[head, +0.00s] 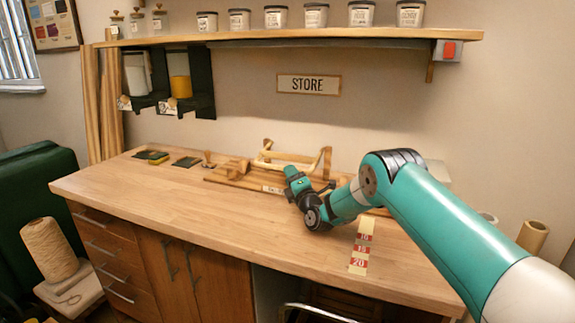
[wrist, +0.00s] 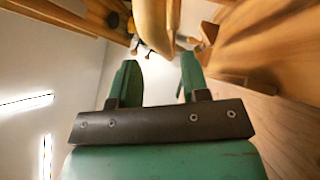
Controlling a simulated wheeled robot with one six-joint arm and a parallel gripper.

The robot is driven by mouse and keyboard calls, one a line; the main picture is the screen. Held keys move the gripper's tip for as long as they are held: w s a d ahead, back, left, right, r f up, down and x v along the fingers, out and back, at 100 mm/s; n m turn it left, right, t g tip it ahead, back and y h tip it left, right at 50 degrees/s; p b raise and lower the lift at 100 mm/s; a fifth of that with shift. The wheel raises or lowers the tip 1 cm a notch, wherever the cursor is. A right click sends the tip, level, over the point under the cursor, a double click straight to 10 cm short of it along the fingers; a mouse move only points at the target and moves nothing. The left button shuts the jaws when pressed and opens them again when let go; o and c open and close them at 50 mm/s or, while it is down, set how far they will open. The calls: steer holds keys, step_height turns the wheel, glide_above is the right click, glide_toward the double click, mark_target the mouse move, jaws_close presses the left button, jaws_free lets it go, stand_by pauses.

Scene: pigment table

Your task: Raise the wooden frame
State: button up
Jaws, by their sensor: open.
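The wooden frame (head: 326,160), made of pale bars, stands on a flat wooden base (head: 228,180) towards the back of the workbench. My gripper (wrist: 160,62) is open, with two green fingers spread apart. In the wrist view, a rounded pale wooden bar (wrist: 153,25) lies just beyond the fingertips, roughly in line with the gap; nothing is between the fingers. I cannot tell how far off the bar is. In the head view my wrist is in front of the frame and hides part of it and of the base.
The workbench (head: 150,190) is clear at its front left. Small dark pads (head: 187,162) lie at the back left. A shelf (head: 300,38) with several labelled pots runs above, over a STORE sign (head: 308,84).

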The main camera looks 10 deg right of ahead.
mark_target(289, 156)
steer(key=shift+f+p+x, duration=0.15)
steer(key=shift+p+x, duration=0.1)
steer(key=shift+x, duration=0.5)
steer(key=shift+f+p+x, duration=0.1)
steer(key=shift+p+x, duration=0.1)
steer(key=shift+x, duration=0.5)
steer(key=shift+w, duration=0.1)
jaws_close()
